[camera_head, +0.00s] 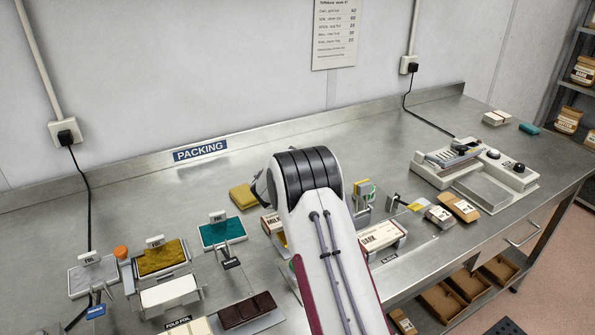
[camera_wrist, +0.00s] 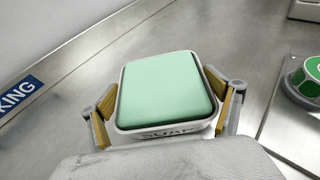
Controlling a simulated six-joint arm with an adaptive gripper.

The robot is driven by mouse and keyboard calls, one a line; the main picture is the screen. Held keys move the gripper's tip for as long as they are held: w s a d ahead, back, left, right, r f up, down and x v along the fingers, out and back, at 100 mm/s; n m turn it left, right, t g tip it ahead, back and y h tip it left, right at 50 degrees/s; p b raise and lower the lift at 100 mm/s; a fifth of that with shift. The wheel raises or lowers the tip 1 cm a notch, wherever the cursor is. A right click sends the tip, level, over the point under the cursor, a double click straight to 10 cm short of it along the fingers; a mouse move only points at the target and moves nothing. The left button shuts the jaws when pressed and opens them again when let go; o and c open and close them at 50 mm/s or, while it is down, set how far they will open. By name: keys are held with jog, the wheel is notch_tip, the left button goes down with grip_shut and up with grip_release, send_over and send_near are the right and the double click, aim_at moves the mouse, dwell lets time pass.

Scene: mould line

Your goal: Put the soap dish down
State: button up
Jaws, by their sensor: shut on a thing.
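The soap dish (camera_wrist: 128,127) is a white, rounded tray with a SOAP label on its near side, and it shows in the wrist view. A pale green block (camera_wrist: 167,85) fills its top and looks level in it. My gripper (camera_wrist: 168,100) is shut on the dish, with yellow-padded fingers against its left and right sides. The steel bench (camera_wrist: 90,75) lies beyond and around it. I cannot tell whether the underside of the dish touches the bench. In the head view my own arm hides the gripper and the dish.
A PACKING sign (camera_head: 200,151) is at the bench's back edge. A scale-like machine (camera_head: 475,175) stands right. Bare steel lies along the back.

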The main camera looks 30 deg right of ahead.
jog(key=o, duration=1.5)
jog(key=shift+f, duration=0.1)
jog(key=shift+r, duration=0.2)
jog(key=shift+v, duration=6)
